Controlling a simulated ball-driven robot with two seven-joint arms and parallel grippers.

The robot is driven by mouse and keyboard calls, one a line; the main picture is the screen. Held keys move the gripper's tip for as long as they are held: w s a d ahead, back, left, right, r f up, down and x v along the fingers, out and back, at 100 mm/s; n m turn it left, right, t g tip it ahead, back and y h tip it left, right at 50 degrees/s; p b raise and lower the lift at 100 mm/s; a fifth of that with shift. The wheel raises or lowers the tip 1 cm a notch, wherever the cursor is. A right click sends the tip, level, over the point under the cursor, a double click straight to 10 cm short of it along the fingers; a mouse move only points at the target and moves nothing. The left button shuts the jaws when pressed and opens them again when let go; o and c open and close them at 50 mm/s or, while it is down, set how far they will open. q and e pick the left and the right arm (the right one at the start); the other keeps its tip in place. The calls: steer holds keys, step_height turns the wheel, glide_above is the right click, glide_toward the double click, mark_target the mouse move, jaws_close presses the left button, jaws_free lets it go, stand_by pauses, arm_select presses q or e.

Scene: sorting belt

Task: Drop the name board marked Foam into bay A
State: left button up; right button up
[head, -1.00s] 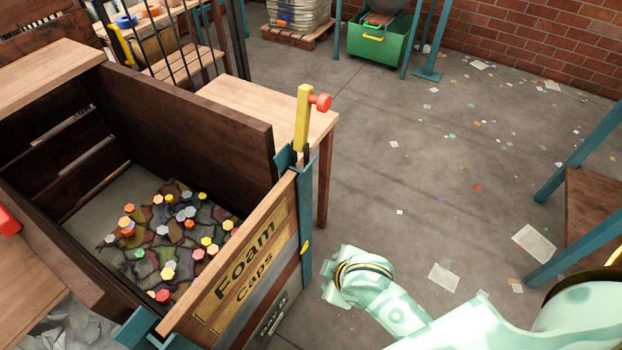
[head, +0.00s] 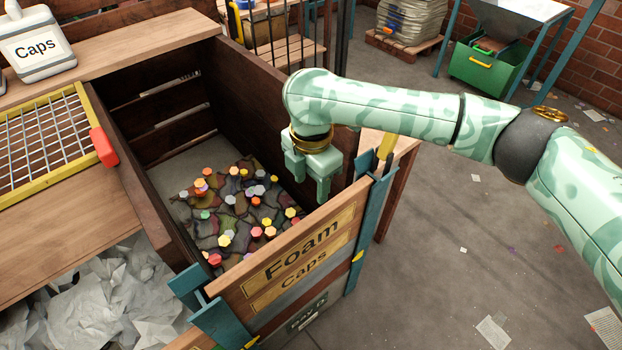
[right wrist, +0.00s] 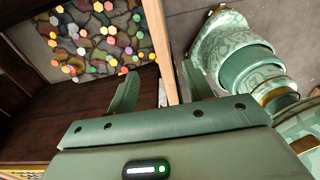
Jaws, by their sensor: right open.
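The name board marked Foam (head: 302,250) is on the front wall of a wooden bay, directly above a strip marked Caps (head: 303,270). It stands upright between blue metal brackets. A small plate (head: 307,314) lower down begins with "Bay"; its letter is not clear. My right gripper (head: 308,190) points down over the bay, just behind the front wall's right part. It is open and empty. In the right wrist view the open fingers (right wrist: 160,72) show near a light wooden edge (right wrist: 160,50); contact cannot be told. My left gripper is out of view.
Colourful caps lie on a dark heap (head: 240,205) inside the bay. A yellow post (head: 388,146) rises at the front right corner. A jug marked Caps (head: 38,45) and a yellow-framed grate (head: 45,135) are left. Crumpled paper (head: 95,310) lies front left.

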step_height(320, 180, down, 16)
steer(key=b, duration=0.7)
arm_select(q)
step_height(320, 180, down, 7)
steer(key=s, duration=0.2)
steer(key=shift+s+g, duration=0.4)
arm_select(e)
steer(key=shift+c, duration=0.3)
jaws_close()
arm_select(q)
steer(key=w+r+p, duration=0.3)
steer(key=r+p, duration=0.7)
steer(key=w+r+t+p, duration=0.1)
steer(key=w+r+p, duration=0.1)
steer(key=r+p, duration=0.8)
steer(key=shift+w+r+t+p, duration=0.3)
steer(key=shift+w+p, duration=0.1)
steer(key=shift+p, duration=0.05)
arm_select(e)
step_height(320, 180, up, 21)
glide_above(311, 219)
steer(key=shift+r, duration=0.1)
